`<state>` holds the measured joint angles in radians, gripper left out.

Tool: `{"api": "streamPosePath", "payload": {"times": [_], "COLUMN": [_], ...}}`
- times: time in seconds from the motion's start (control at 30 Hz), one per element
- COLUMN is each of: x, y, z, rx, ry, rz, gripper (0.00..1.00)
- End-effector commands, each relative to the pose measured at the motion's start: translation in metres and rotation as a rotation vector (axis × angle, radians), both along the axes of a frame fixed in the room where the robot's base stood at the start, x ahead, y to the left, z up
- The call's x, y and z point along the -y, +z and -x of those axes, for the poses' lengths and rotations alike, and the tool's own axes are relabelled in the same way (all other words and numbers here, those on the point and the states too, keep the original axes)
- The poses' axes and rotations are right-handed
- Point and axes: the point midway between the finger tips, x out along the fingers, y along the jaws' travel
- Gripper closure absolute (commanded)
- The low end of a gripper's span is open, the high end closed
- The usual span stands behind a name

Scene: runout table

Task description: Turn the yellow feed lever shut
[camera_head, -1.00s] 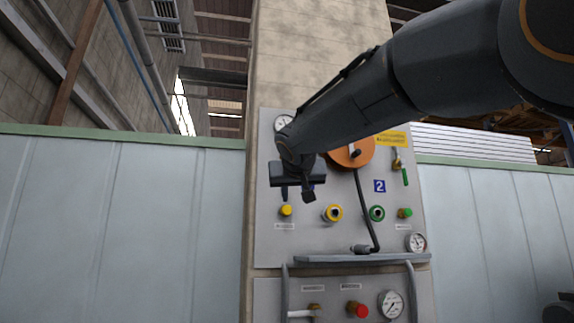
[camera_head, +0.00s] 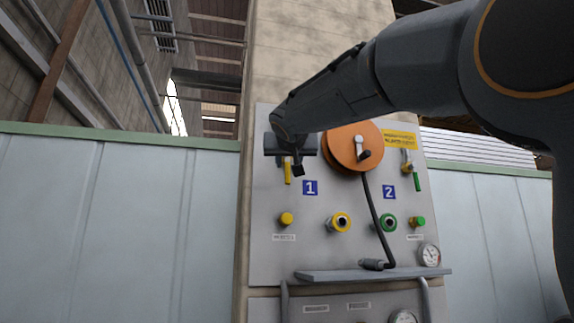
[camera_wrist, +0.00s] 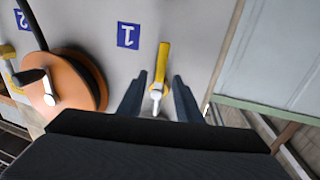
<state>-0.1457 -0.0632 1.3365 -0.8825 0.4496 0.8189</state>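The yellow feed lever (camera_head: 287,172) is on the upper left of the grey panel, left of the blue "1" plate (camera_head: 310,188). It hangs straight down in the head view. In the wrist view, which is upside down, the lever (camera_wrist: 163,66) points up from its pale pivot. My gripper (camera_wrist: 159,78) is open, with one dark finger on each side of the lever's pivot end. Gaps show between lever and fingers; no contact is visible. In the head view my gripper (camera_head: 294,162) covers the lever's top end.
An orange reel (camera_head: 345,148) with a crank and black hose is just right of my gripper. A green-handled lever (camera_head: 417,180) is at the far right. Yellow and green fittings sit in a row below, above a grey shelf (camera_head: 375,273). Pale wall panels flank the column.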

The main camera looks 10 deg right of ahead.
Motion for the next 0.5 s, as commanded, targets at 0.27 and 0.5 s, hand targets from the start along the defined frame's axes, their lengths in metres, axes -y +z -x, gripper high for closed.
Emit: {"api": "streamPosePath", "payload": {"times": [0.27, 0.5], "x": [0.008, 0.01], "y": [0.002, 0.001], "z": [-0.039, -0.049], "rx": [0.0, 0.0], "ry": [0.0, 0.0], "rz": [0.0, 0.0], "gripper": [0.68, 0.68]}}
